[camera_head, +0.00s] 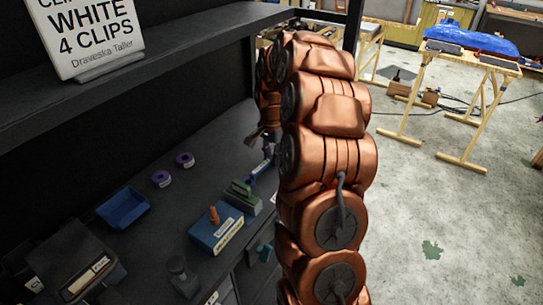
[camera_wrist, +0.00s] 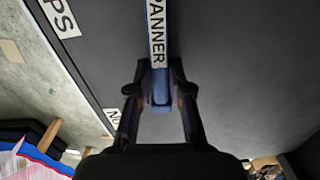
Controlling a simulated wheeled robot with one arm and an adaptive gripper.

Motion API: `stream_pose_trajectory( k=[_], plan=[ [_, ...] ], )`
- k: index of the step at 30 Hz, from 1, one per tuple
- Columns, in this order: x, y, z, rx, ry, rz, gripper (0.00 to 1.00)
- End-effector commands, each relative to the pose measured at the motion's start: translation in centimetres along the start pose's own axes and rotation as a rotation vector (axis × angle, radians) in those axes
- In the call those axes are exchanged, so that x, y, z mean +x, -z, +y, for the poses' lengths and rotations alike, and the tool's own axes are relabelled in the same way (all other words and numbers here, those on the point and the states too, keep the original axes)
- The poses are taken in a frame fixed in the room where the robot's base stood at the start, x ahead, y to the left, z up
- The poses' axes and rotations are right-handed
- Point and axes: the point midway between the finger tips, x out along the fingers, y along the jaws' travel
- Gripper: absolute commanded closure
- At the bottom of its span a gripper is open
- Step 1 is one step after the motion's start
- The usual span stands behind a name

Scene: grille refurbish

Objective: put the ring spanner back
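In the wrist view a blue bar (camera_wrist: 159,88) with a white label (camera_wrist: 157,35) reading "PANNER", its start cut off, runs down from the top edge. Its blue end lies between the fingers of my gripper (camera_wrist: 159,75). The fingers are apart, with a narrow gap on each side of the bar; I cannot tell its depth from the fingertips. In the head view my gripper is mostly hidden by my copper-coloured arm, near a small blue piece (camera_head: 262,166) at the bench's right. I cannot make out a ring spanner separately in either view.
The dark bench (camera_head: 150,215) carries a blue tray (camera_head: 123,208), two purple rings (camera_head: 161,178), a blue block (camera_head: 214,236) with an orange peg, and a green-topped block (camera_head: 241,194). A shelf (camera_head: 190,45) with a sign (camera_head: 85,30) overhangs it.

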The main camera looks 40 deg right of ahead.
Motion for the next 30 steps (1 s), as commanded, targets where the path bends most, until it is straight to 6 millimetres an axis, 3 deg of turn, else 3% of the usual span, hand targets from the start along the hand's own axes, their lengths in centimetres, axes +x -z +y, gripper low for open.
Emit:
stream_pose_trajectory(
  k=[7, 18, 23, 30],
  plan=[
    [0.0, 0.0, 0.0, 0.0, 0.0, 0.0, 0.53],
    [-0.4, 0.0, 0.0, 0.0, 0.001, 0.001, 0.53],
    [-2.4, 0.1, -0.2, 0.001, 0.006, 0.005, 0.53],
    [-7.0, 0.1, -0.1, 0.002, 0.004, 0.004, 0.53]
  ],
)
